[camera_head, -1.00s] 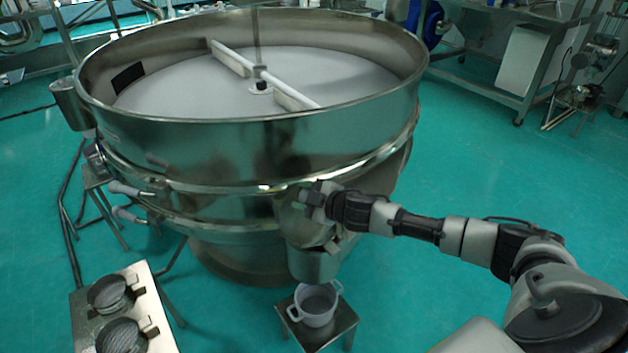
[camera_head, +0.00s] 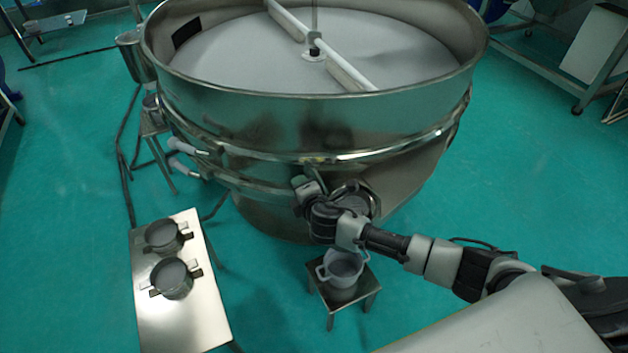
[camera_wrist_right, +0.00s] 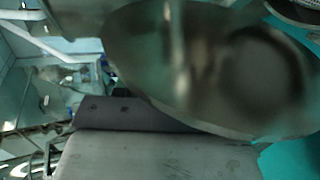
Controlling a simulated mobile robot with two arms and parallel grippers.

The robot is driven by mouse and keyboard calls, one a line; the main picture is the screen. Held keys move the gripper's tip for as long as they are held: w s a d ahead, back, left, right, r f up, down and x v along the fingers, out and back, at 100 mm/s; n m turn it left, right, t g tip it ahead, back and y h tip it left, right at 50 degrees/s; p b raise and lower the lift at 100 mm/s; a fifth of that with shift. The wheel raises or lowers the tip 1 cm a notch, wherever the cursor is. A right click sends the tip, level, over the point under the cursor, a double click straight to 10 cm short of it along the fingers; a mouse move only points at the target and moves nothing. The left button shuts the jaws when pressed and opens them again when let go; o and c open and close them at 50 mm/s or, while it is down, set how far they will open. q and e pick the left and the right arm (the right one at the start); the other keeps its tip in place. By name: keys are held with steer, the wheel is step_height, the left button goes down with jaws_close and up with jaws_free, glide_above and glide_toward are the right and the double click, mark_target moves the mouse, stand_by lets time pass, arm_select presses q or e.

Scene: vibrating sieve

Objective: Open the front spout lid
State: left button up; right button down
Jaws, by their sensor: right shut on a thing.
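The sieve (camera_head: 320,130) is a large round steel drum. Its front spout (camera_head: 362,200) juts out low at the front, partly hidden by my right arm. My right gripper (camera_head: 303,187) is at the left side of the spout and is shut. In the right wrist view, a rounded shiny metal surface (camera_wrist_right: 190,60), which looks like the spout lid, lies close against the grey finger (camera_wrist_right: 150,158). The exact grip point is hidden, and the head view does not show clearly how far the lid stands open. My left gripper is not in view.
A grey pot (camera_head: 343,268) stands on a small steel stool (camera_head: 347,300) below the spout. A steel table (camera_head: 180,330) with two dark round pans is at the left. Clamp handles (camera_head: 185,145) stick out from the drum's left side. Green floor is free between table and stool.

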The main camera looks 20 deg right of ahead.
steer(key=shift+s+a+f+n+h, duration=0.1)
steer(key=shift+a+f+n+h, duration=0.2)
steer(key=shift+a, duration=0.3)
steer(key=shift+a+f+n+h, duration=0.2)
steer(key=shift+a+f+n, duration=0.2)
steer(key=shift+a, duration=0.2)
steer(key=c, duration=0.7)
jaws_free()
steer(key=v, duration=1)
steer(key=shift+s+r+b, duration=0.1)
steer(key=shift+s+b, duration=0.3)
